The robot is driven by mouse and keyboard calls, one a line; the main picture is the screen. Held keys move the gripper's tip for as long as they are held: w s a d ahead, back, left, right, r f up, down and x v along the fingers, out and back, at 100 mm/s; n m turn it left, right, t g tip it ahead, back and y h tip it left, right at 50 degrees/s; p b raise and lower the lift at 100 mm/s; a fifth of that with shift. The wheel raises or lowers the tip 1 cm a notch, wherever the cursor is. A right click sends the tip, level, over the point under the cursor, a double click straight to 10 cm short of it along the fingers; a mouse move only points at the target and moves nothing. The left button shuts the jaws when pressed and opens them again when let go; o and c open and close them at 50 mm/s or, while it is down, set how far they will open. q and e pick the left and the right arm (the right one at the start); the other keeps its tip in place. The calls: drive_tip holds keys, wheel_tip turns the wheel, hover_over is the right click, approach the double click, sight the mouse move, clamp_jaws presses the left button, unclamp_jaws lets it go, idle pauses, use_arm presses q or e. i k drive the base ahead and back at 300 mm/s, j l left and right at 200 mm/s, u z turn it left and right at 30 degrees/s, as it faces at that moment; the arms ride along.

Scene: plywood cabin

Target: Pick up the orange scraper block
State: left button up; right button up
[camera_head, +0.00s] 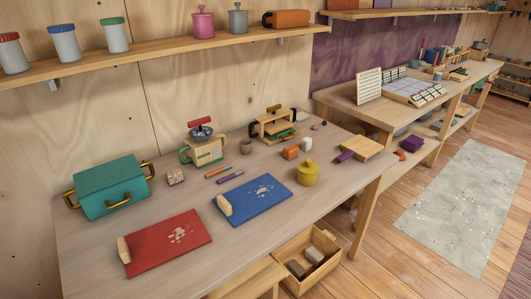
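A small orange block (291,152) sits on the near wooden table (165,262), right of the middle and toward the back. It looks like the scraper block, though its fine shape is too small to tell. A small white block (306,144) stands close to its right, and a yellow lidded pot (307,173) stands in front of it. Neither my left nor my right gripper shows in the head view.
A wooden frame device (272,125) stands behind the orange block. A blue board (247,200), a red board (168,240) and a teal box (109,187) lie to the left. A purple block (344,156) is to the right. A shelf (160,59) runs above the table.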

sight(290, 152)
drive_tip(key=l+u, duration=0.15)
drive_tip(key=u, duration=0.25)
drive_tip(key=i+l+u, duration=0.1)
drive_tip(key=u, duration=0.3)
drive_tip(key=l+u, duration=0.2)
drive_tip(key=u, duration=0.15)
drive_tip(key=l+u, duration=0.3)
drive_tip(key=l, duration=0.15)
drive_tip(key=k+l+u, duration=0.15)
drive_tip(key=l+u, duration=0.15)
drive_tip(key=k+l+u, duration=0.1)
drive_tip(key=l, duration=0.25)
drive_tip(key=k+l, duration=0.1)
drive_tip(key=l, duration=0.2)
drive_tip(key=k+l+u, duration=0.15)
drive_tip(key=l, duration=0.2)
